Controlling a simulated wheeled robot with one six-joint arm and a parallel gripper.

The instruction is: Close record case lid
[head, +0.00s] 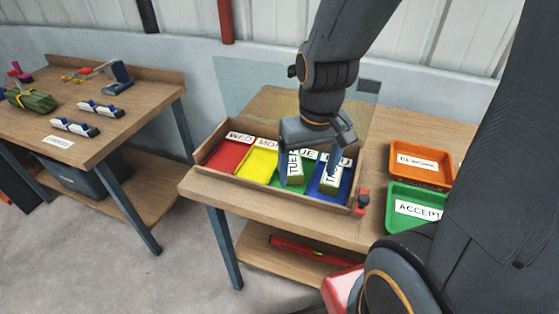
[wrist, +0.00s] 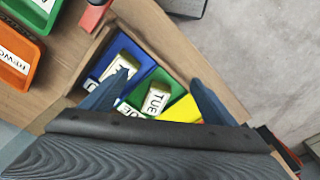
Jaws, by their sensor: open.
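The record case (head: 190,165) is an open wooden tray on the bench, with red, yellow, green and blue compartments and day labels along its back. A labelled block reading TUE (head: 295,167) sits in the green compartment, and another labelled block (head: 331,178) sits in the blue one. A clear, tinted panel (head: 235,85) stands raised behind the case and looks like its open lid. My gripper (head: 312,165) is open over the green and blue compartments. In the wrist view my gripper (wrist: 158,95) has its fingers spread around the blocks' area; contact cannot be told.
A small red and black part (head: 362,200) is at the case's right end. An orange tray (head: 422,163) and a green ACCEPT tray (head: 400,192) stand to the right. Another bench (head: 135,115) with tools is at left, with floor between.

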